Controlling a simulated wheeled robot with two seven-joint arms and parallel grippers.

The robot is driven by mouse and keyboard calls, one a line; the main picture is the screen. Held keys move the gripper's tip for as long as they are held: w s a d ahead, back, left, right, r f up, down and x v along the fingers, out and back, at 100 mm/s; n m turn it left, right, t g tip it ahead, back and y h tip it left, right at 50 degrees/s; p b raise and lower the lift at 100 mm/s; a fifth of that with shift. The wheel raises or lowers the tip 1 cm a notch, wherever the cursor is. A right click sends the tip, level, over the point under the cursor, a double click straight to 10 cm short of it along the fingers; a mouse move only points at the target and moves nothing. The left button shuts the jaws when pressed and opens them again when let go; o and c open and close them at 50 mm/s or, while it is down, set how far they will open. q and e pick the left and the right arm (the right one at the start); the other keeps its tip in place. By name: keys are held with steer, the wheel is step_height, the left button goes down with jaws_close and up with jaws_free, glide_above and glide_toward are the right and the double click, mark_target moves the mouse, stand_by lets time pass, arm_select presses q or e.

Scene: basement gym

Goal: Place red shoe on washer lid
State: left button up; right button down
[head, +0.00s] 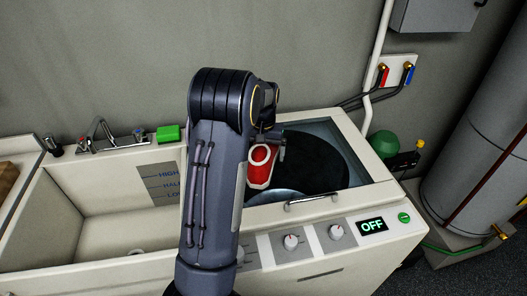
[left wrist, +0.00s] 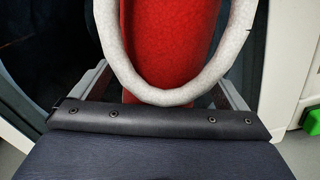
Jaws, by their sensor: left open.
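The red shoe (head: 261,174), with a white rim around its opening, is over the left part of the washer lid (head: 330,133). The lid has a clear pane over a dark round drum and lies shut. I cannot tell whether the shoe's underside touches it. My left gripper (head: 272,143) is at the shoe, partly hidden by my own arm. In the left wrist view the red shoe (left wrist: 170,45) fills the middle, between the two fingers of my open left gripper (left wrist: 160,92). My right gripper is not in view.
A control panel with knobs and an OFF display (head: 372,226) runs along the washer's front, below the lid handle (head: 313,199). An open basin (head: 80,215) is at left, with a green block (head: 168,133) on its back ledge. The lid's right part is clear.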

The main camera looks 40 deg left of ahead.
arm_select(q)
steer(key=shift+r, duration=0.1)
step_height(320, 180, up, 12)
steer(key=shift+f+b, duration=0.1)
steer(key=shift+b, duration=0.2)
steer(key=shift+r, duration=0.2)
steer(key=shift+s+d+r, duration=0.1)
steer(key=shift+s, duration=0.2)
steer(key=s+d+f+m+t+h, duration=0.1)
steer(key=s+d+m+t+h, duration=0.1)
steer(key=s+d, duration=0.9)
steer(key=s+d+f+m+t+h, duration=0.1)
steer(key=s+d+f+m+t, duration=0.1)
steer(key=s+d, duration=0.8)
steer(key=s+t, duration=0.1)
steer(key=s, duration=0.3)
steer(key=shift+s+d+t+h, duration=0.2)
steer(key=shift+d+t+h, duration=0.1)
steer(key=shift+d+h, duration=0.1)
